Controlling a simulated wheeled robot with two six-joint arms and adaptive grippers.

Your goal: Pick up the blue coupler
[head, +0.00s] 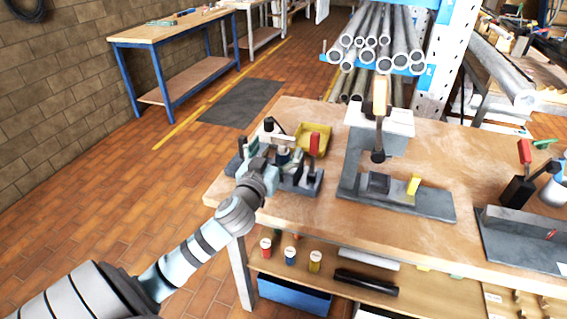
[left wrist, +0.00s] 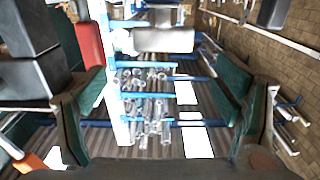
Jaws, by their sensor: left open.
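My left gripper (head: 264,150) reaches over the left end of the wooden workbench, at a dark clamp fixture (head: 308,183). In the left wrist view the left gripper (left wrist: 168,85) has its two green-padded fingers wide apart, with nothing between them nearby. A small blue cylinder with a pale top (head: 290,255) stands on the shelf under the bench, between a red one (head: 265,247) and a yellow one (head: 315,261). I cannot tell whether it is the blue coupler. Parts of the fixture are hidden behind the gripper. My right gripper is not in view.
A yellow bin (head: 314,138) stands behind the fixture. A second fixture (head: 425,203) with an upright column is to the right, and another (head: 520,245) is at the far right. In the left wrist view a red handle (left wrist: 88,55) is close to the left finger.

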